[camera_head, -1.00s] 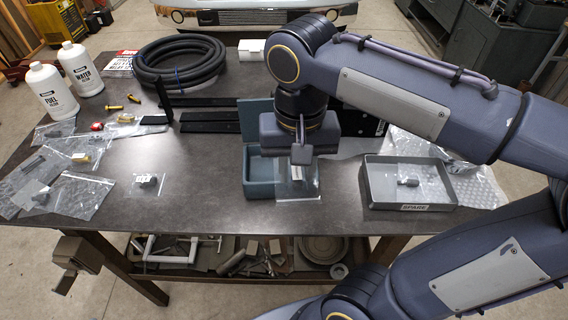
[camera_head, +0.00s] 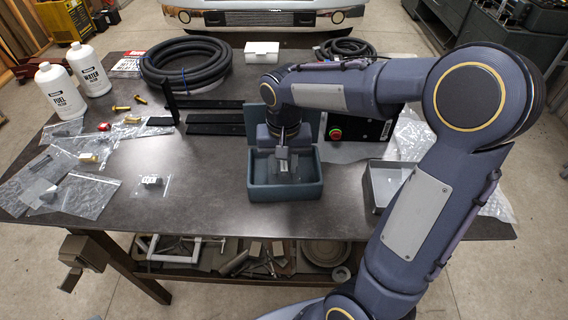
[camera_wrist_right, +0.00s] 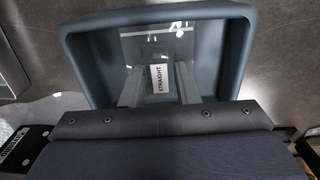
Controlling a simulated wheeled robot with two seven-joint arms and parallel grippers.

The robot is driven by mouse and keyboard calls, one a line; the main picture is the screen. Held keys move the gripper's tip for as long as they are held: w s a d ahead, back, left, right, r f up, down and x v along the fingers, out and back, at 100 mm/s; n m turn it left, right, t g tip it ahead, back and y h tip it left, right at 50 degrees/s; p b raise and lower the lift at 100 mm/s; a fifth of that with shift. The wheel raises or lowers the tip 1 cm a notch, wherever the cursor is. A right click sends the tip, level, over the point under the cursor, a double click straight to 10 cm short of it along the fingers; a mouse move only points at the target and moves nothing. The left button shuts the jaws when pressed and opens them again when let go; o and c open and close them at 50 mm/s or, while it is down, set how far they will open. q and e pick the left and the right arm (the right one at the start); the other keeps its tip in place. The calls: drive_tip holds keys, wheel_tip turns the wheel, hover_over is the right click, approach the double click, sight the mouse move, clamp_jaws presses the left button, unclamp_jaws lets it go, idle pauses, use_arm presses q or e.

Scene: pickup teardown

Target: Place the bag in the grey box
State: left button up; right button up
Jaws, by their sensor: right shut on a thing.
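A clear bag with a white label reading STRAIGHT (camera_wrist_right: 159,78) is between the fingers of my right gripper (camera_head: 286,168). That gripper is shut on the bag and points down into the open blue-grey box (camera_head: 285,193). In the right wrist view the box's rim (camera_wrist_right: 76,62) surrounds the bag and fingertips. The bag appears inside the opening; I cannot tell whether it touches the floor of the box. What the bag holds is mostly hidden by the fingers and label. My left gripper is not in view.
A grey tray (camera_head: 376,203) stands at the right, partly behind my right arm. Clear bags (camera_head: 87,193) lie at the left, and a small bag (camera_head: 152,182) lies left of the box. A hose coil (camera_head: 187,66), white bottles (camera_head: 60,92) and black brackets (camera_head: 215,128) are farther back.

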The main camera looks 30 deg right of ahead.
sight(284, 166)
drive_tip(key=shift+f, duration=0.3)
drive_tip(key=shift+f, duration=0.15)
drive_tip(key=o, duration=0.9)
drive_tip(key=shift+o, duration=0.2)
wheel_tip(284, 166, up, 12)
drive_tip(key=s+a+f+n+t+y, duration=0.2)
drive_tip(key=s+f, duration=0.1)
drive_tip(key=s, duration=0.5)
drive_tip(key=s+a+f+n+t+y, duration=0.1)
drive_tip(key=s+a+f+t, duration=0.1)
drive_tip(key=s, duration=0.7)
wheel_tip(284, 166, down, 2)
drive_tip(key=shift+n+t+y+p, duration=0.35)
drive_tip(key=shift+n+t+y, duration=0.05)
drive_tip(key=shift+t, duration=0.4)
drive_tip(key=shift+a, duration=0.1)
